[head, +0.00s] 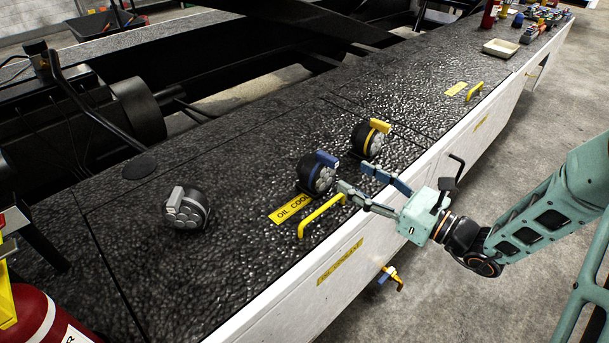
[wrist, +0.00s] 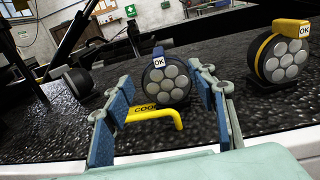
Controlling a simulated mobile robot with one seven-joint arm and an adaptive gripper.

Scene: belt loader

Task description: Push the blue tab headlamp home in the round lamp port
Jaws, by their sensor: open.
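The blue tab headlamp (head: 316,176) is a dark round lamp with several pale lenses. It stands on the black textured deck behind the yellow OIL COOLER label. In the wrist view the headlamp (wrist: 166,84) sits beyond and between my fingers, with a white OK tag on its blue tab. My gripper (head: 354,178) is open and empty, just right of the headlamp at the deck's front edge. Its two fingers also show in the wrist view (wrist: 162,82), spread on either side of the lamp. I cannot make out a round lamp port for certain in either view.
A yellow tab headlamp (head: 368,139) stands to the right, a grey tab one (head: 186,211) to the left. A yellow handle (head: 322,215) rises close in front of the blue one. Deck between the lamps is clear.

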